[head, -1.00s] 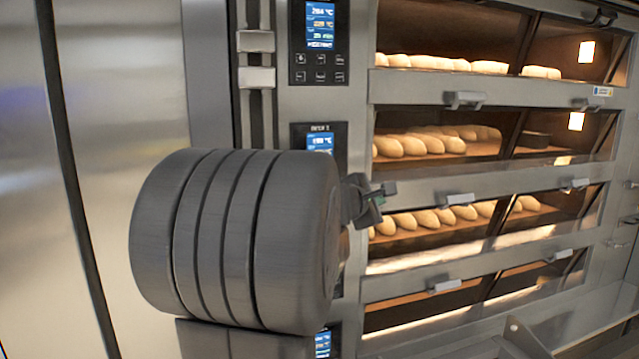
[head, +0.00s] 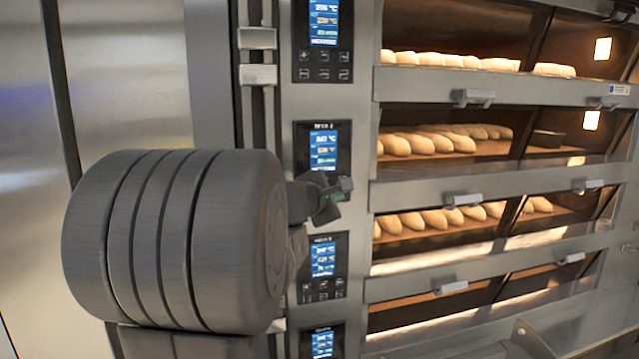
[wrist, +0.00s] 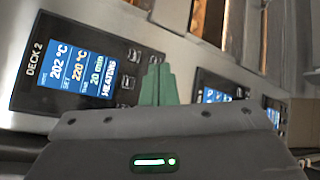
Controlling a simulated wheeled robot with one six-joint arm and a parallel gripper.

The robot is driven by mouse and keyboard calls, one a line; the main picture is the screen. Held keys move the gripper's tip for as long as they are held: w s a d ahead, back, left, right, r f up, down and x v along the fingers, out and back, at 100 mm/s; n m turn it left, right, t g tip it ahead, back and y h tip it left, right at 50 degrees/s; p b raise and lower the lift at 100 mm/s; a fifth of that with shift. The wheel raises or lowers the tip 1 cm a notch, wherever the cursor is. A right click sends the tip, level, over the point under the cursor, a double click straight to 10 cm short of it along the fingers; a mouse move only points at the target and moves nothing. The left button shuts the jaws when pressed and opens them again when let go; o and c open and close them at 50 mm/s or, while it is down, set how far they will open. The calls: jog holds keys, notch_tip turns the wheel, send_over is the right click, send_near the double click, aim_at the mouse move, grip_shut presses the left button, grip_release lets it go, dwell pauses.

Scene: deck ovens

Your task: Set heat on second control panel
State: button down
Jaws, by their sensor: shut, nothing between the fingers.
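The second control panel (head: 302,150) is black with a blue lit screen, on the steel strip left of the oven doors in the head view. In the wrist view this panel (wrist: 40,92) is labelled DECK 2 and reads 202 °C, set 220 °C, 20 min and HEATING. Its small buttons (wrist: 124,82) lie right of the screen, some hidden by the fingers. My gripper (wrist: 156,72) has green fingers, shut and empty, overlapping the button end of the panel. In the head view my gripper (head: 334,190) is at the panel's lower right; I cannot tell whether it touches.
Another panel (head: 345,40) is above, and two more, the third (head: 342,265) and the lowest (head: 306,345), are below. Oven doors with protruding handles (head: 473,97) and loaves (head: 420,143) behind glass stand to the right. A vertical steel rail (head: 257,75) is at left.

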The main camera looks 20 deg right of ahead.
jog(key=shift+w, duration=0.1)
jog(key=w+p, duration=0.3)
jog(key=w, duration=0.5)
jog(key=shift+w+d, duration=0.25)
jog(key=shift+w, duration=0.05)
jog(key=shift+w, duration=0.1)
dwell(1.8)
jog(key=shift+w, duration=0.3)
jog(key=shift+w, duration=0.4)
dwell(0.5)
jog(key=shift+s, duration=0.1)
jog(key=shift+s+b, duration=0.5)
jog(key=shift+s, duration=0.2)
